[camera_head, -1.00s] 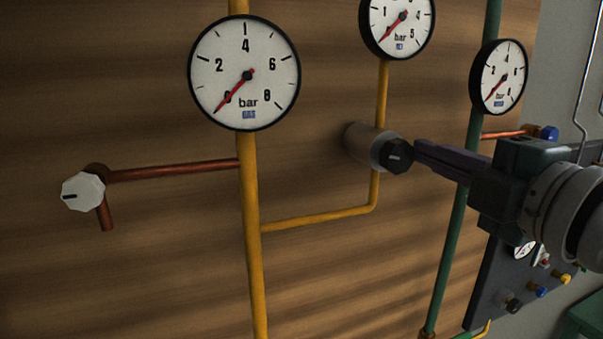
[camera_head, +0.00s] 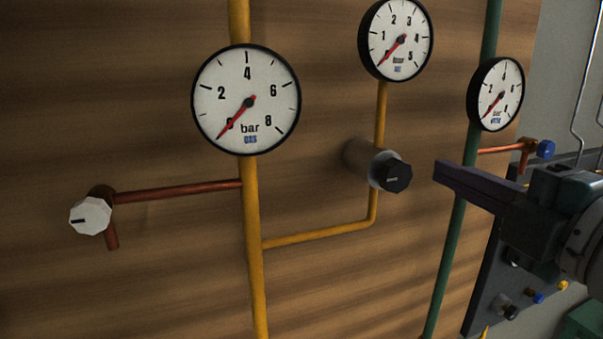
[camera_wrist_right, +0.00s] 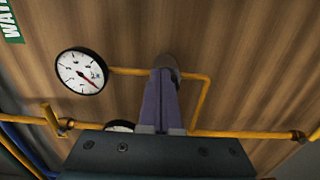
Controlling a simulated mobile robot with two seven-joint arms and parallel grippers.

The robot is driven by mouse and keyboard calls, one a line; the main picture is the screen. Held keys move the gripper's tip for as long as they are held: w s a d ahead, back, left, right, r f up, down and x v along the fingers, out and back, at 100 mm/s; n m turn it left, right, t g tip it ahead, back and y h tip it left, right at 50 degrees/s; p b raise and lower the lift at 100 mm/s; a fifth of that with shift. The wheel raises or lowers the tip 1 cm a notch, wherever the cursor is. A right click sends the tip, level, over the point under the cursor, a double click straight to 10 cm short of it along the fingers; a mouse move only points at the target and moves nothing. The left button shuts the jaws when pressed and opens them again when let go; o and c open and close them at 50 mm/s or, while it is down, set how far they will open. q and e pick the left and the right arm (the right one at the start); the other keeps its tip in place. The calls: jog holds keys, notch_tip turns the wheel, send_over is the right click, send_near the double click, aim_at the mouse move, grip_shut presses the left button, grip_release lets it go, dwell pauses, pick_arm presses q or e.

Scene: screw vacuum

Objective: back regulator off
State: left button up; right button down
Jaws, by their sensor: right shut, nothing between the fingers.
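The regulator (camera_head: 362,160) is a grey cylinder on the yellow pipe, with a black knob (camera_head: 397,176) facing out. A white mark on the knob lies roughly level. My right gripper (camera_head: 440,172) is shut and empty, its dark fingertips a short gap to the right of the knob, not touching it. In the right wrist view the shut fingers (camera_wrist_right: 161,75) point at the regulator (camera_wrist_right: 167,66) and hide most of it. The gauge (camera_head: 401,40) above the regulator has its red needle near the low end. My left gripper is not in view.
A large gauge (camera_head: 246,100) and a white valve knob (camera_head: 90,216) on a copper pipe are at the left. A green pipe (camera_head: 450,245) with another gauge (camera_head: 495,95) runs behind my right gripper. A blue knob (camera_head: 545,149) is at the right.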

jog(key=v, duration=0.3)
jog(key=shift+p, duration=0.35)
jog(key=s+f+m+g+h, duration=0.45)
jog(key=s+f+m, duration=0.25)
jog(key=f+m, duration=0.25)
jog(key=s+f+m+g, duration=0.3)
jog(key=s+m+g, duration=0.1)
jog(key=s, duration=0.4)
jog(key=s+d+f+m+g+h, duration=0.1)
jog(key=s+f+m+g, duration=0.2)
jog(key=s, duration=0.6)
jog(key=m+g, duration=0.2)
jog(key=m, duration=0.1)
jog(key=shift+s+f+m+h, duration=0.1)
jog(key=shift+f+m+h, duration=0.05)
jog(key=shift+m+h, duration=0.1)
